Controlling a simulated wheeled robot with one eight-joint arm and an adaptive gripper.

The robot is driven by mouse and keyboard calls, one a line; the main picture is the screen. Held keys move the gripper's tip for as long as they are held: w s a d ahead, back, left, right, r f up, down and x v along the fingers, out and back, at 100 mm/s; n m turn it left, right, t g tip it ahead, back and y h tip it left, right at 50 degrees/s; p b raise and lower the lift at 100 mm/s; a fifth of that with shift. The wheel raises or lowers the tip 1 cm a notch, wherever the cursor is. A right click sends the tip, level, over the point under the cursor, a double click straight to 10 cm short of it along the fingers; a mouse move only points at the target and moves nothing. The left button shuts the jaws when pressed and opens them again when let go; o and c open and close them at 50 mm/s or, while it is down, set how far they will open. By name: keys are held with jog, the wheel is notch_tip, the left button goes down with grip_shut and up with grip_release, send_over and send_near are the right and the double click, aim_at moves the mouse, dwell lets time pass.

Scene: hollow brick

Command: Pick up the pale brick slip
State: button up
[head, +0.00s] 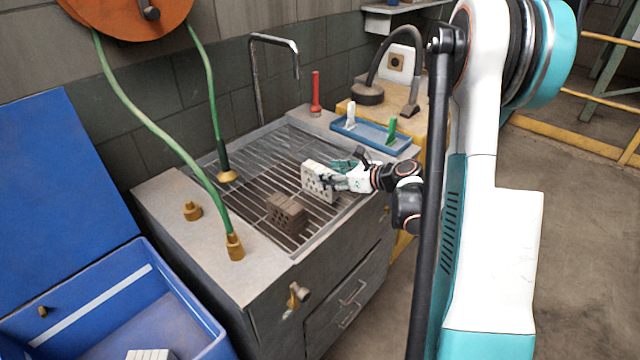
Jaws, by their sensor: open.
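A pale brick slip (317,184) with rows of holes in its face stands upright on the metal grate of the sink-like bench. My gripper (342,172) is at its right side, with the fingers close to its upper right edge. The gripper is open. I cannot tell whether the fingers are around the slip or only beside it, or whether they touch it.
A brown hollow brick (286,214) sits on the grate (262,170), left of and nearer than the slip. A blue tray (372,134) with small items lies behind my gripper. Green hoses (160,132) hang at the left. A blue crate (205,312) stands front left, holding a whitish block (150,354).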

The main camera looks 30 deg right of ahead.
aim_at(309, 167)
jog(key=b+x, duration=0.2)
jog(key=x, duration=0.3)
jog(key=shift+w+d, duration=0.1)
jog(key=shift+w, duration=0.1)
jog(key=shift+r, duration=0.1)
grip_shut()
